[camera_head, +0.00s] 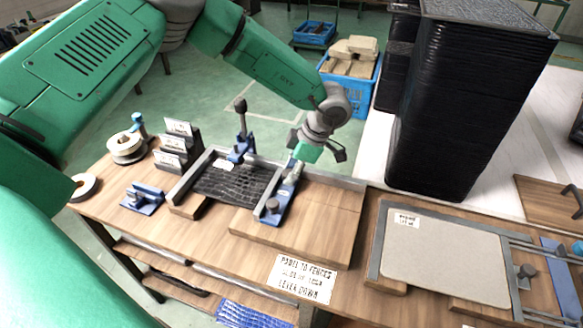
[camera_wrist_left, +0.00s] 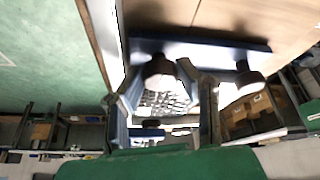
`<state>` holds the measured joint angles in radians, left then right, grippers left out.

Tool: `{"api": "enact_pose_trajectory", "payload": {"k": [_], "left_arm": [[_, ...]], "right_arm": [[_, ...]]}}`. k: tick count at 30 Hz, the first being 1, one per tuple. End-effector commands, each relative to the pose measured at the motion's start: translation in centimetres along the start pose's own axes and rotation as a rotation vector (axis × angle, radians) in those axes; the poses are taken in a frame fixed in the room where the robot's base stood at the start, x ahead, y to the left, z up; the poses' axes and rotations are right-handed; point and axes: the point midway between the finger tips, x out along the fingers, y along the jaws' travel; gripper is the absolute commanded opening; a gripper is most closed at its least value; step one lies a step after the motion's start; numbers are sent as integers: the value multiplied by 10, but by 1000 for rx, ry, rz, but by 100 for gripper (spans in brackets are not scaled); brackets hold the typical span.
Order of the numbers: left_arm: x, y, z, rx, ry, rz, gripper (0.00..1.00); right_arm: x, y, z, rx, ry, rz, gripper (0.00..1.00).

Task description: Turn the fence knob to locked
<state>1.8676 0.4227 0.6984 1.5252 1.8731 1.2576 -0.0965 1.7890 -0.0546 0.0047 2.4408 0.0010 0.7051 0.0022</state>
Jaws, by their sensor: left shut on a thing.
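The blue fence (camera_head: 283,203) lies along the right side of the dark mesh panel (camera_head: 235,183) on the wooden bench. A grey knob (camera_head: 272,206) stands on its near end. My left gripper (camera_head: 294,172) is at the far end of the fence, pointing down and shut on another knob, which its fingers mostly hide in the head view. In the left wrist view the blue fence (camera_wrist_left: 200,48) runs across the top. The held dark knob (camera_wrist_left: 160,72) shows between my left fingers (camera_wrist_left: 165,100), with the second knob (camera_wrist_left: 248,77) apart from them. The knob's lock marking cannot be read.
A blue clamp with an upright black-topped lever (camera_head: 240,125) stands behind the panel. A tall black tray stack (camera_head: 460,110) is at the right. A pale panel (camera_head: 440,255) in a second fixture lies at the front right. A printed sign (camera_head: 302,278) is on the bench front.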

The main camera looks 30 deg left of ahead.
Motion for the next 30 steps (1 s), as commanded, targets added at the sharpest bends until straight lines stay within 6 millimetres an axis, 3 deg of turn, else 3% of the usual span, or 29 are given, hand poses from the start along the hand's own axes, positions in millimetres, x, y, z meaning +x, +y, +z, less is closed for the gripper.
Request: {"api": "enact_pose_trajectory", "payload": {"k": [12, 30], "left_arm": [[-5, -1, -3, 342, -12, 144, 0], [-4, -2, -4, 864, -31, 363, 0]], "right_arm": [[-50, 0, -3, 0, 0, 0, 40], [-99, 1, -5, 0, 0, 0, 40]]}}
